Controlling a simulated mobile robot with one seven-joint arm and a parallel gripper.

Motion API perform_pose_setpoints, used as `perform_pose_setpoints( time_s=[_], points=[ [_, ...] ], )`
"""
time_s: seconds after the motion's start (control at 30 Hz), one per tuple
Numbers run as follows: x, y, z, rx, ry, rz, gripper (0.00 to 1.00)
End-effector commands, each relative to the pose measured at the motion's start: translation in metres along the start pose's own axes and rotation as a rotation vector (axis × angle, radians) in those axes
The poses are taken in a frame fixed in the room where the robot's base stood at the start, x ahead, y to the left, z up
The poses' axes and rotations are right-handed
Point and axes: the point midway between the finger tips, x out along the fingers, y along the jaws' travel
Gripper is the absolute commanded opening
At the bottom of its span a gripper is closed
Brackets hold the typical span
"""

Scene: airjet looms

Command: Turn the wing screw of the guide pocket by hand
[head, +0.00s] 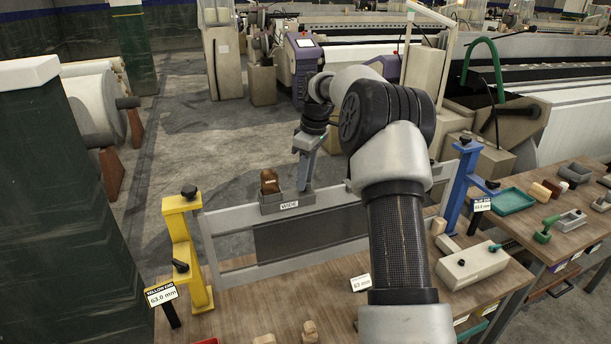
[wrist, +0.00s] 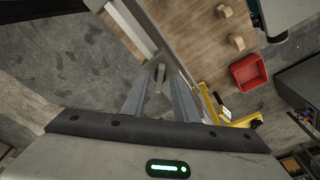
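The guide pocket, a small grey block labelled WIDE (head: 288,205), sits on the top rail of a grey frame (head: 225,222) in the head view. A brown piece (head: 269,182) stands in its left part. My gripper (head: 305,187) points down at the pocket's right end. In the wrist view my two fingers (wrist: 160,80) are apart, with floor showing between them. A slim light-grey piece (wrist: 159,77) shows between the fingertips; it may be the wing screw, but I cannot tell. Whether the fingers touch it is unclear. The head view does not show the wing screw clearly.
A yellow end stand (head: 184,245) and a blue end stand (head: 461,185) carry the frame over a wooden bench (head: 245,322). A beige block (head: 470,265) lies to the right. A red tray (wrist: 248,72) is on the bench. Looms stand behind.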

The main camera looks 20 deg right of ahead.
Motion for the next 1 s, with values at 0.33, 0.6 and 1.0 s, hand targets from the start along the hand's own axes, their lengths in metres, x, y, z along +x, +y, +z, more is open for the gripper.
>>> perform_pose_setpoints(
  time_s=[0.33, 0.6, 1.0],
  points=[
    [-0.024, 0.0, -0.004, 0.0, 0.001, 0.001, 0.27],
    [-0.047, 0.0, -0.008, 0.0, 0.001, 0.002, 0.27],
    [-0.06, 0.0, -0.009, 0.0, 0.0, 0.0, 0.27]
  ],
)
